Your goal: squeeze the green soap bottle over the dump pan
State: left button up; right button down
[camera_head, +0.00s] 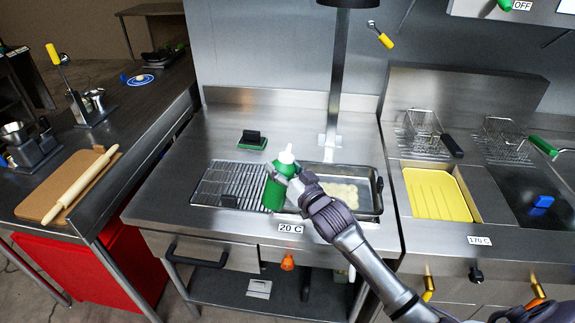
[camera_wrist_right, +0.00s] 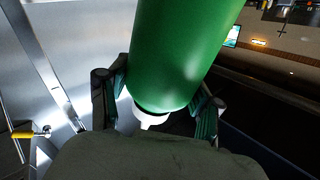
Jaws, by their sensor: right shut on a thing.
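In the right wrist view the green bottle (camera_wrist_right: 185,50) fills the space between the two fingers (camera_wrist_right: 155,108). A shallow metal pan (camera_head: 372,203) with pale round pieces in it lies right beside the bottle; it may be the dump pan. The bottle is at the border between this pan and a wire rack. I cannot tell if its base touches anything. My left gripper is not in view.
The wire rack (camera_head: 222,184) lies left of the pan. A black-handled green scrubber (camera_head: 252,140) sits behind it on the counter. A lamp post (camera_head: 337,80) rises behind the pan. A yellow fryer basin (camera_head: 435,193) is at the right, a rolling pin (camera_head: 82,184) at the left.

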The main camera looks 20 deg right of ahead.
aim_at(268, 184)
jog(key=a+m, duration=0.1)
jog(key=m, duration=0.1)
jog(key=a+m+b, duration=0.1)
jog(key=a+m, duration=0.1)
jog(key=m, duration=0.1)
jog(key=a+m, duration=0.1)
jog(key=m, duration=0.2)
jog(key=shift+s+a+f+b, duration=0.25)
jog(key=shift+b, duration=0.1)
jog(key=m, duration=0.2)
jog(key=r+m, duration=0.1)
jog(key=m, duration=0.1)
jog(key=r+m, duration=0.1)
jog(key=m, duration=0.1)
jog(key=shift+a+r, duration=0.1)
jog(key=shift+a, duration=0.3)
jog(key=c, duration=0.9)
grip_release()
jog(key=shift+s+m, duration=0.1)
jog(key=shift+m, duration=0.2)
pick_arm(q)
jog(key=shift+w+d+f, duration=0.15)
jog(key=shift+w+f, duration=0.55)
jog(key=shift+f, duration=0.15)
pick_arm(e)
grip_shut()
